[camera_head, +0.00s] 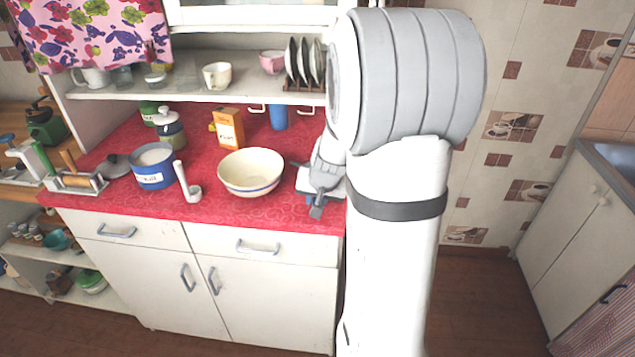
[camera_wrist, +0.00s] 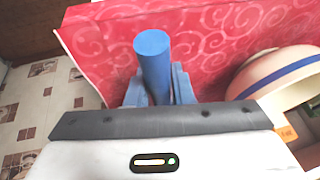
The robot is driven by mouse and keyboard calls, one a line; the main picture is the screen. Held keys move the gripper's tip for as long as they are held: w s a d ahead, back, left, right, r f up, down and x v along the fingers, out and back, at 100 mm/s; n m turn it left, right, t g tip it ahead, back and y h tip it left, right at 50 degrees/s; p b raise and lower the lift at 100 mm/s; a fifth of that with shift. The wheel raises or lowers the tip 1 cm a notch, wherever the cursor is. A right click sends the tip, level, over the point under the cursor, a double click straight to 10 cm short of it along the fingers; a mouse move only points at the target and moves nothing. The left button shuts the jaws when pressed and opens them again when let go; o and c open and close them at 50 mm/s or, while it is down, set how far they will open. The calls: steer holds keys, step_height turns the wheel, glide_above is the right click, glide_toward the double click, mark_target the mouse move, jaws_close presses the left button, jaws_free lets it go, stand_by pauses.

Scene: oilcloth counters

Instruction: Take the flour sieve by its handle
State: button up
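A thick blue cylinder, which looks like the flour sieve's handle (camera_wrist: 153,60), stands up between the two fingers of my gripper (camera_wrist: 158,90) in the wrist view. The fingers lie close along both sides of it. I cannot tell whether they press on it or leave a small gap. In the head view my gripper (camera_head: 317,204) is low at the right front edge of the red counter. A small pale and blue part beside it there may be the sieve, but my arm hides most of it.
A cream bowl with a blue band (camera_head: 251,171) stands just left of my gripper. A shelf (camera_head: 190,85) with crockery hangs above.

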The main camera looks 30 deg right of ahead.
jaws_close()
steer(key=shift+r, duration=0.15)
